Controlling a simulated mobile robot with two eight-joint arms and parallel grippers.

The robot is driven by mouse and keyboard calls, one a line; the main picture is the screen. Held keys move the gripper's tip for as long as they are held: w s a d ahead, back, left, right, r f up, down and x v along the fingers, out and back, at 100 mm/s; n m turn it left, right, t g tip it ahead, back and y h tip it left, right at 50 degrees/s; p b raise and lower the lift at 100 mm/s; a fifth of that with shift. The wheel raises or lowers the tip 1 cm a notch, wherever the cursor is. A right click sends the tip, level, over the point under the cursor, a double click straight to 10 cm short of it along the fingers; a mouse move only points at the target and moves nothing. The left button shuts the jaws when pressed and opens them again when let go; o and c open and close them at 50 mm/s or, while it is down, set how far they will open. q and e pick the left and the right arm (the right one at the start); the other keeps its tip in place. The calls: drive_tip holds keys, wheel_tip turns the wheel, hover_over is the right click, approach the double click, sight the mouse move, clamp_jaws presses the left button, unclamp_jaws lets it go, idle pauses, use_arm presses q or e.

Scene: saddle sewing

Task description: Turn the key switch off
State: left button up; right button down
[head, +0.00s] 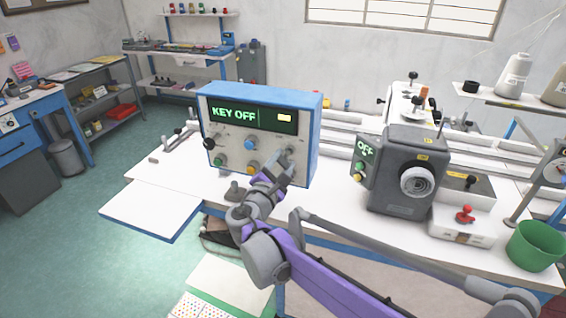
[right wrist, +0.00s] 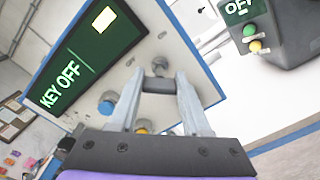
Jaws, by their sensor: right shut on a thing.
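A blue and grey control box (head: 209,136) stands on the white table, and its green display (head: 234,114) reads "KEY OFF". The same text shows in the right wrist view (right wrist: 60,85). My right gripper (head: 279,167) is at the lower right of the box's front panel. In the right wrist view its two fingers are closed on a small dark grey part, which looks like the key switch (right wrist: 158,85). The fingers hide part of it, so its exact turn is hard to tell. My left gripper is not in view.
Blue (head: 250,144) and yellow (head: 252,168) knobs sit close to the gripper on the panel. A dark sewing machine head (head: 400,155) with a handwheel stands to the right. A green bucket (head: 535,246) is at the far right. The table's left leaf (head: 150,211) is clear.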

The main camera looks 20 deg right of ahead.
drive_tip(key=shift+c, duration=1.8)
unclamp_jaws()
drive_tip(key=b+v, duration=0.1)
drive_tip(key=v, duration=0.9)
drive_tip(key=shift+s+a, duration=0.25)
drive_tip(key=shift+s, duration=0.1)
drive_tip(key=s+d+f+m+g+y, duration=0.3)
drive_tip(key=s+d+f+m+g, duration=0.4)
drive_tip(key=s+d+f+m, duration=0.35)
drive_tip(key=s+a+f+m+g+y, duration=0.2)
drive_tip(key=s+a+f+m+y, duration=0.1)
drive_tip(key=s+f+m+y, duration=0.4)
drive_tip(key=s+f+m+p, duration=0.1)
drive_tip(key=s+f+m, duration=0.2)
drive_tip(key=s, duration=0.4)
drive_tip(key=shift+s+f+g, duration=0.3)
drive_tip(key=shift+s+f, duration=0.1)
drive_tip(key=shift+f, duration=0.5)
